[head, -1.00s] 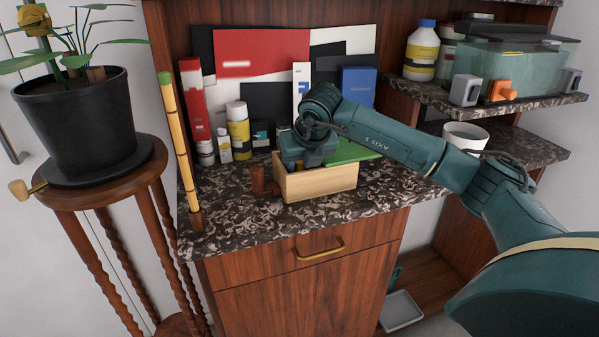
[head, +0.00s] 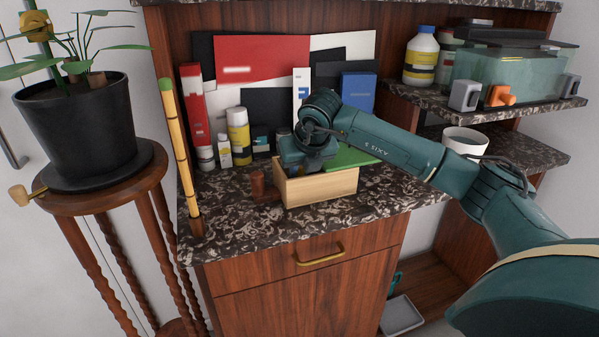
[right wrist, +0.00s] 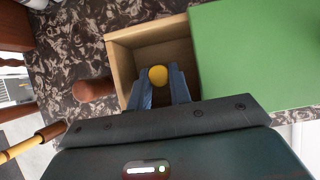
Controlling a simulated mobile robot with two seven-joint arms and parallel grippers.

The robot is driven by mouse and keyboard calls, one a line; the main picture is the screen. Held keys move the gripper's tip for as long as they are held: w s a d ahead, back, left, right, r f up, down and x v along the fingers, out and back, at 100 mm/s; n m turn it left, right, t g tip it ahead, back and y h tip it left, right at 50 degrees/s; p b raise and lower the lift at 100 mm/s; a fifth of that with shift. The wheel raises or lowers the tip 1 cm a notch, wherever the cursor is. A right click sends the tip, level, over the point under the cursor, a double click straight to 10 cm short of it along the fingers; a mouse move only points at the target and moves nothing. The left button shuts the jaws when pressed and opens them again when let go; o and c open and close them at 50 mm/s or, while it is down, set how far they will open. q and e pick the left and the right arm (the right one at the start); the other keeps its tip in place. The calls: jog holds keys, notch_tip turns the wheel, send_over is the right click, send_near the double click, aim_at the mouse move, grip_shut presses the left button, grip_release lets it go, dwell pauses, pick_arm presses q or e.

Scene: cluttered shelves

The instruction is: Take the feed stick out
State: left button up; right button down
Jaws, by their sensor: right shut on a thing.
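An open-topped light wooden box (head: 318,187) stands on the dark marbled counter, with a green panel (head: 350,157) over its right part; the panel also shows in the right wrist view (right wrist: 255,55). My right gripper (head: 311,168) reaches down into the open left part of the box. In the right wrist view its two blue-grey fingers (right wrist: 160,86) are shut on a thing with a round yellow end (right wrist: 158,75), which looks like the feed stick. The rest of the stick is hidden. My left gripper is out of view.
Bottles, including a yellow one (head: 238,132), and cartons stand behind. A bamboo pole (head: 180,155) is at the counter's left edge. A fish tank (head: 510,75) sits on the right shelf.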

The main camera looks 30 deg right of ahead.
jog(key=shift+r, duration=0.3)
jog(key=shift+r+p, duration=1.75)
jog(key=shift+r, duration=0.85)
